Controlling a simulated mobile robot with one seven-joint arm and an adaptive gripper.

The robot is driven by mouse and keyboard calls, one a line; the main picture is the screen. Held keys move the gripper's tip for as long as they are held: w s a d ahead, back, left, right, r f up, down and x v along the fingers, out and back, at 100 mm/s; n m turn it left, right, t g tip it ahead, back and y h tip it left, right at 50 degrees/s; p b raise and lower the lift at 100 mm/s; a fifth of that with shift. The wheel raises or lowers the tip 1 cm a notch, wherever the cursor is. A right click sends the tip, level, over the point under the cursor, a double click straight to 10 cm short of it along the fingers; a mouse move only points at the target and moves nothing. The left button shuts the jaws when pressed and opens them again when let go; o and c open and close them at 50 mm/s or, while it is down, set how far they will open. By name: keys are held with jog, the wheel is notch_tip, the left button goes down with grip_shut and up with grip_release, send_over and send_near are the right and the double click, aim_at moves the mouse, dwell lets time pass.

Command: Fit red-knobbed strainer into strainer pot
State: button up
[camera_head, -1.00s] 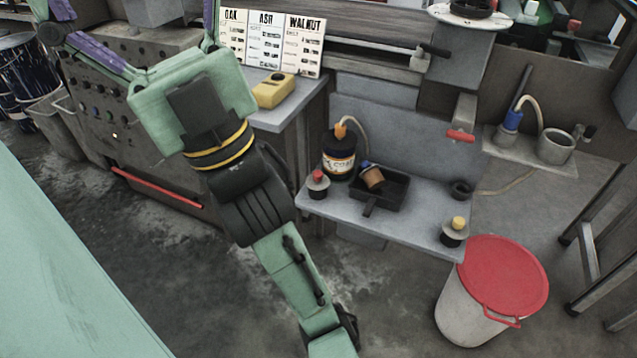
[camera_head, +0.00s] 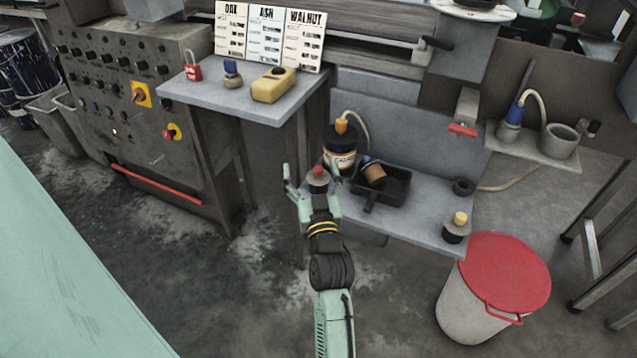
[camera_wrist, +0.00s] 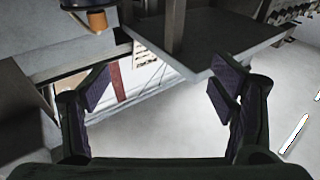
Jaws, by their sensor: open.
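The red-knobbed strainer (camera_head: 318,182) stands at the left end of the low grey shelf in the head view, its lower part partly hidden by my gripper. My gripper (camera_head: 310,172) is open, its fingers appearing on either side of the strainer in that view; I cannot tell whether they touch it. In the wrist view, the open fingers (camera_wrist: 160,88) have nothing visible between them, and no strainer shows. An open grey pot (camera_head: 560,143), which looks like the strainer pot, sits on the small right-hand ledge and appears empty.
A yellow-knobbed piece (camera_head: 457,228) stands at the shelf's right end. A red-lidded bucket (camera_head: 503,275) stands below. The upper side table (camera_head: 215,93) juts out at left.

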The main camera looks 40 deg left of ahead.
jog(key=h, duration=0.2)
send_near(319, 175)
jog(key=a, duration=0.1)
jog(key=shift+g, duration=0.4)
jog(key=p+x, duration=0.1)
jog(key=x, duration=0.3)
jog(key=shift+w, duration=0.3)
jog(key=shift+w+a, duration=0.4)
jog(key=x, duration=0.1)
jog(key=p+x, duration=0.1)
jog(key=x, duration=0.2)
jog(key=shift+w+r, duration=0.35)
jog(key=shift+w, duration=0.05)
jog(key=shift+w+a+f+p, duration=0.1)
jog(key=shift+w+a+p, duration=0.15)
jog(key=shift+w+p, duration=0.05)
